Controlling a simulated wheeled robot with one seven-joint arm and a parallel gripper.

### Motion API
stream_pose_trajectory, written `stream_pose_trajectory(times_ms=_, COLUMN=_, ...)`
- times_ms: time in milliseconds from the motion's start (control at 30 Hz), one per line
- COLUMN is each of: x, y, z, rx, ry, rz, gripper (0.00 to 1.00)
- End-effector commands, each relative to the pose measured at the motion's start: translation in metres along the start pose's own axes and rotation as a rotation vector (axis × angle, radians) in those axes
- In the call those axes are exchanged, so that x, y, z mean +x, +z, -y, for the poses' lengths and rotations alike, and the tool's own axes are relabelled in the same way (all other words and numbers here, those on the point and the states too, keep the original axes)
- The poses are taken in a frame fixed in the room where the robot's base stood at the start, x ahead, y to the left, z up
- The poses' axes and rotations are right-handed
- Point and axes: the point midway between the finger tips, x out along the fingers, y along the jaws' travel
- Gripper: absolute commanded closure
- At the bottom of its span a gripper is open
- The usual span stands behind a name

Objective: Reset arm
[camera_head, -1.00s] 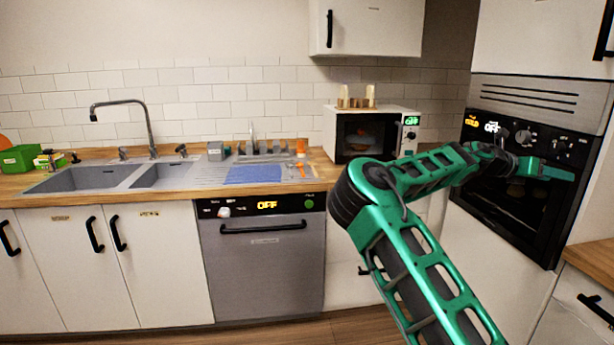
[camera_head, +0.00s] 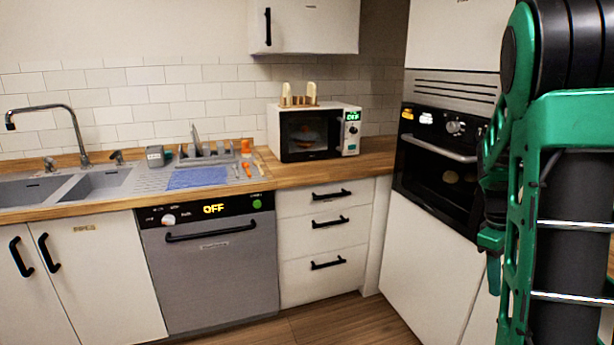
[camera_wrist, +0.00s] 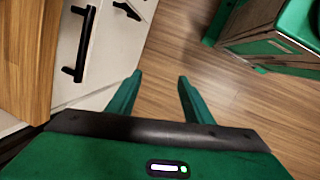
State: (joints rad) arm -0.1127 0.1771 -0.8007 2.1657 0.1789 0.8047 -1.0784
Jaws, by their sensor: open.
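My gripper (camera_wrist: 158,88) shows in the wrist view with its two green fingers apart and nothing between them. Below it in that view is bare wooden floor. In the head view my green arm is folded upright at the right edge. A green end part of it hangs at its left side in front of the oven, and the fingertips are not clear there.
The oven (camera_head: 440,165) stands at the right, partly behind my arm. A microwave (camera_head: 315,132), a dishwasher (camera_head: 212,265), drawers (camera_head: 325,225) and a sink (camera_head: 95,184) line the back. In the wrist view, a cabinet front with a black handle (camera_wrist: 82,45) is close at left.

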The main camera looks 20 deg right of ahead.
Motion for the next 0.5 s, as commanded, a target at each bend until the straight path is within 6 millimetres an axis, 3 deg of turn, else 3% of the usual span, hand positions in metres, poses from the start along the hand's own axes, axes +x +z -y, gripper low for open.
stream_pose_trajectory(times_ms=100, x=-0.01, y=0.01, z=0.038, rx=0.129, ry=-0.072, rz=-0.053, gripper=0.54)
stream_pose_trajectory(times_ms=500, x=-0.051, y=0.056, z=0.153, rx=0.535, ry=-0.232, rz=-0.118, gripper=0.54)
